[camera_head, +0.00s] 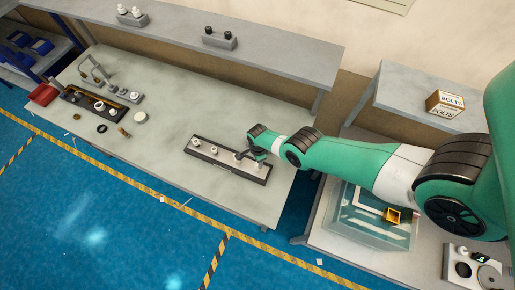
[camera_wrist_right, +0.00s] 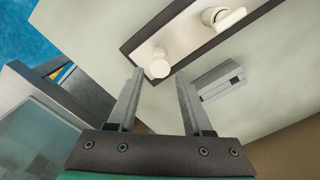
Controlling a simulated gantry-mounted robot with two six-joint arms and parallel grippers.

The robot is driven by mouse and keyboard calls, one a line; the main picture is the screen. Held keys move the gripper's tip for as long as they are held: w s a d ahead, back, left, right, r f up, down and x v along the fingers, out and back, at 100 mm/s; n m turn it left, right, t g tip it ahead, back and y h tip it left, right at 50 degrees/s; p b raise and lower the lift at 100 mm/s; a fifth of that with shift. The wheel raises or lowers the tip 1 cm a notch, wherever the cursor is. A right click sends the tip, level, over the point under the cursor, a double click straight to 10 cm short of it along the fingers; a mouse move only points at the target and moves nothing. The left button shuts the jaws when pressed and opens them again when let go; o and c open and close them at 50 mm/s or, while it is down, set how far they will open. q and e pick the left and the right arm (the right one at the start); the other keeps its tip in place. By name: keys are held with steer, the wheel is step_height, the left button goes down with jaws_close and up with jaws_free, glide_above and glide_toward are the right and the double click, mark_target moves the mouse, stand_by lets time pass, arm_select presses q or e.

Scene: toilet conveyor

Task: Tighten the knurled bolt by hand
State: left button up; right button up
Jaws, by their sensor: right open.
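A long fixture plate (camera_head: 201,152) with a dark rim lies on the bench, bearing several small pale fittings. In the right wrist view, a round white knob (camera_wrist_right: 159,64) stands near the plate's end, with a larger white fitting (camera_wrist_right: 227,16) farther along. I cannot tell which is the knurled bolt, as knurling does not show. My right gripper (camera_head: 243,156) is over the plate's right end. In the wrist view its jaws (camera_wrist_right: 159,78) are open and empty, with the white knob just beyond the tips, between them. My left gripper is out of view.
A grey slotted block (camera_wrist_right: 219,82) lies beside the plate. At the bench's left are a dark tray (camera_head: 92,104) and loose rings. A raised shelf (camera_head: 180,33) runs behind. A clear bin (camera_head: 365,222) stands right. The middle bench is clear.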

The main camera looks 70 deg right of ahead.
steer(key=n, duration=2.3)
steer(key=shift+f, duration=0.15)
steer(key=shift+f+b, duration=1.4)
steer(key=shift+b, duration=0.15)
